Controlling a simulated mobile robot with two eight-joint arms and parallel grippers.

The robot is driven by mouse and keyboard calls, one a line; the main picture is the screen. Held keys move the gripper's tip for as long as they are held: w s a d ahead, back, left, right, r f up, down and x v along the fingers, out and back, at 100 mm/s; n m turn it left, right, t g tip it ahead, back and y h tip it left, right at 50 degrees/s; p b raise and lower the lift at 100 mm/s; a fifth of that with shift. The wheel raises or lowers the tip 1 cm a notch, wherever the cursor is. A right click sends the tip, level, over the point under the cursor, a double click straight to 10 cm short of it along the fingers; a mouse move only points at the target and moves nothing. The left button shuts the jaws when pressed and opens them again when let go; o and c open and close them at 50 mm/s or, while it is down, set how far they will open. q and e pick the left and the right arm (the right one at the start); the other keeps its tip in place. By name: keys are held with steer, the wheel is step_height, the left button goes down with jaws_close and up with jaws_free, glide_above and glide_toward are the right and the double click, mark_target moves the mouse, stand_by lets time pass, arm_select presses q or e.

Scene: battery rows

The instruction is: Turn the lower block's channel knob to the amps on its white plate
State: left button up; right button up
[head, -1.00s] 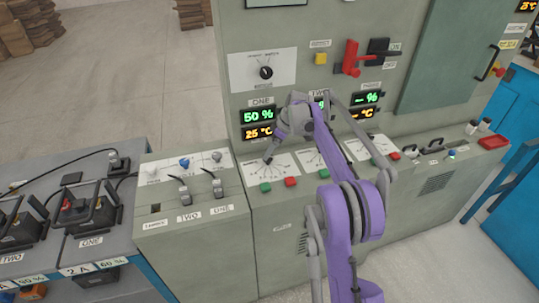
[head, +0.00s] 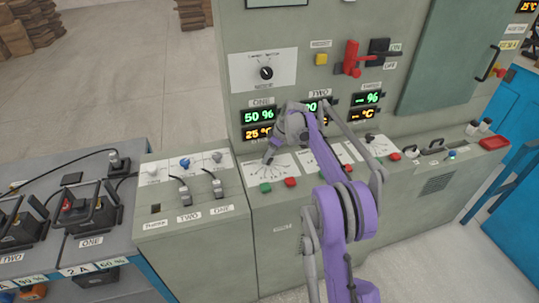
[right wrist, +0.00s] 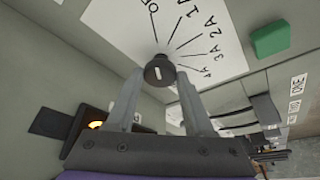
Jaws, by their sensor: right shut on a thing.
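My right gripper (head: 268,156) is at the left dial on the panel's sloping desk, under the display marked ONE (head: 258,115). In the right wrist view its fingers (right wrist: 158,85) are shut on the sides of a dark round knob (right wrist: 159,67). The white dial plate (right wrist: 190,35) has lines labelled off, 1A, 2A, 3A and 4A. A small white mark shows on the knob, but I cannot tell which line it points at. On the left bench, block ONE (head: 92,216) has a white plate (head: 93,268) reading 2 A and 60 %. Block TWO (head: 12,228) has a plate in the nineties, partly cut off. My left gripper is out of view.
Green (head: 265,188) and red (head: 290,182) buttons sit just below the dial. More dials are to the right, partly behind my arm. A red lever (head: 352,58) and a selector knob (head: 266,73) are on the upright panel.

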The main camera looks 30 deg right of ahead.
jaws_close()
steer(key=shift+m, duration=0.3)
steer(key=m+h, duration=0.1)
steer(key=m, duration=0.1)
steer(key=m+h, duration=0.1)
steer(key=m, duration=0.1)
steer(key=shift+a+m+t, duration=0.2)
steer(key=shift+m+t, duration=0.1)
steer(key=shift+t, duration=0.1)
steer(key=m+h, duration=0.1)
steer(key=m, duration=0.2)
steer(key=shift+a+b, duration=0.1)
steer(key=shift+b, duration=0.2)
steer(key=shift+m+g+h, duration=0.3)
steer(key=shift+m+h, duration=0.4)
steer(key=shift+m, duration=1.1)
steer(key=o, duration=1.2)
jaws_free()
steer(key=shift+c, duration=0.2)
